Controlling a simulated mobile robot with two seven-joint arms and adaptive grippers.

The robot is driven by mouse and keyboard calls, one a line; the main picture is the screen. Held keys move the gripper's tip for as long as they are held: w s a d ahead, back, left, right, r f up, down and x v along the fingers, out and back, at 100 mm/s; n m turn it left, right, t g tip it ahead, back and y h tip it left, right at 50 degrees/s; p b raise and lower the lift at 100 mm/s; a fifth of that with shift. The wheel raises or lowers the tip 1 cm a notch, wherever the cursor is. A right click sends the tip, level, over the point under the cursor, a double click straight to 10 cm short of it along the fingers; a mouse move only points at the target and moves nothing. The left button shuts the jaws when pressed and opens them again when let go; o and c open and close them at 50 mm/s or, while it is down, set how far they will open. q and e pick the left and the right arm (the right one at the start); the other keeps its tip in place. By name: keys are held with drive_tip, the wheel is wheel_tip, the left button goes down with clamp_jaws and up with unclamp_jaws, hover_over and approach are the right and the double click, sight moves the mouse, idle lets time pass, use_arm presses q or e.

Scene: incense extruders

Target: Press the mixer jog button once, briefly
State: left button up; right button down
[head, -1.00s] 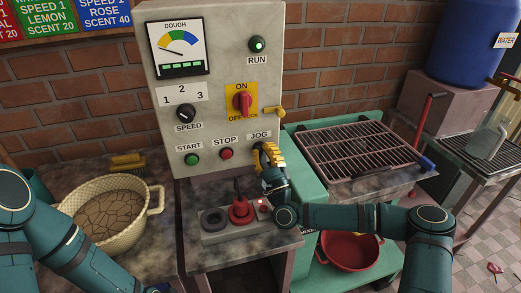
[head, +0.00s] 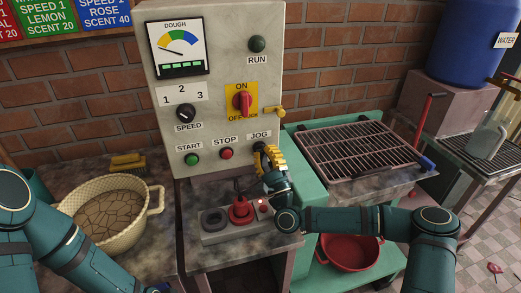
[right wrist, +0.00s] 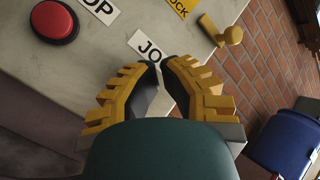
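The jog button (head: 259,147) is a dark round button under the JOG label (head: 259,135), at the lower right of the grey control panel (head: 220,75). My right gripper (head: 262,151) is just in front of it and partly overlaps it in the head view. I cannot tell whether it touches the button. In the right wrist view, the yellow fingers of this gripper (right wrist: 160,65) curve together with their tips nearly meeting and nothing seen held. The RUN lamp (head: 257,44) is dark. My left gripper is out of view.
The green start button (head: 192,159) and red stop button (head: 226,154) are left of JOG. A red and yellow switch (head: 242,101) is above. A grey block (head: 211,238) with a red piece stands below. A basket (head: 103,237) is left, a rack (head: 357,150) right.

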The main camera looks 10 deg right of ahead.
drive_tip(key=shift+s, duration=0.25)
drive_tip(key=s, duration=0.5)
drive_tip(key=shift+d, duration=0.1)
idle(0.4)
